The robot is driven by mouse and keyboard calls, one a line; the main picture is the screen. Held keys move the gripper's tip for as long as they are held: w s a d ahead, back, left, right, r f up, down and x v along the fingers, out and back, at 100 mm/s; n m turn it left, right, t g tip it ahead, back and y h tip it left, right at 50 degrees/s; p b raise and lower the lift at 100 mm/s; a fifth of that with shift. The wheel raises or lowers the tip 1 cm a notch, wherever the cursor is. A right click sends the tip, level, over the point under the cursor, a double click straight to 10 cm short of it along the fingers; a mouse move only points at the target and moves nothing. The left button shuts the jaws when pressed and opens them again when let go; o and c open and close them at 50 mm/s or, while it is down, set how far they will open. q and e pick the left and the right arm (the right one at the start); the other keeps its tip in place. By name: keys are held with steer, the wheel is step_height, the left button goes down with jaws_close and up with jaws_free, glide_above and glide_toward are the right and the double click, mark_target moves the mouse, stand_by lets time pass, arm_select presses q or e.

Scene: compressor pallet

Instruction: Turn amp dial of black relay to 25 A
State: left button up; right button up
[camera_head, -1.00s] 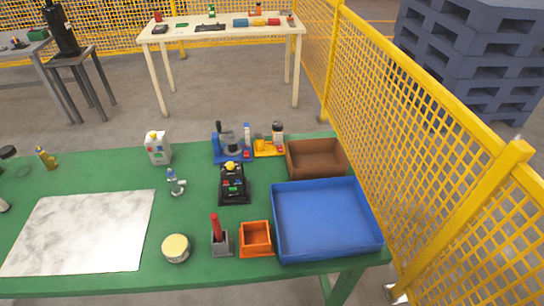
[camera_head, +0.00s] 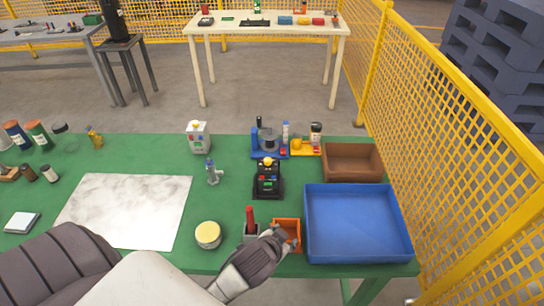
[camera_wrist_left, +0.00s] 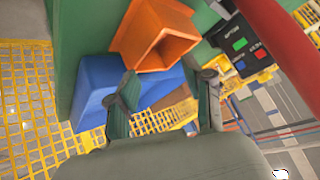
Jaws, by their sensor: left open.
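The black relay seems to be the black device (camera_head: 267,182) with a yellow knob on top and small coloured buttons, upright on the green table. Its amp dial and setting are too small to read. In the left wrist view a black face with green, blue and red buttons (camera_wrist_left: 238,46) shows at the upper right. My left gripper (camera_head: 284,236) is over the orange bin at the table's front, nearer than the relay and apart from it. In the left wrist view its fingers (camera_wrist_left: 168,80) are spread, with nothing between them. My right gripper is not in view.
The orange bin (camera_head: 294,226) and a red-handled tool (camera_head: 250,218) stand close to my left gripper. A blue tray (camera_head: 357,254) and brown tray (camera_head: 345,175) lie to the right. A yellow-lidded tin (camera_head: 208,235) and a small grey-blue fitting (camera_head: 212,173) stand to the left.

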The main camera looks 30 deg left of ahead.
arm_select(q)
steer(key=w+d+r+m+t+h, duration=0.35)
steer(key=w+r+t, duration=0.35)
steer(key=w+r, duration=0.6)
steer(key=w+d+r+m+t+h, duration=0.1)
steer(key=w+d+r+m+h, duration=0.4)
steer(key=d+r+m+h, duration=0.25)
steer(key=m+g+y, duration=0.9)
steer(key=g+y, duration=0.1)
steer(key=g, duration=0.7)
glide_above(268, 159)
step_height(268, 159, down, 12)
steer(key=p, duration=0.4)
steer(key=shift+s+d+f, duration=0.1)
steer(key=shift+s+f, duration=0.05)
steer(key=shift+f, duration=0.75)
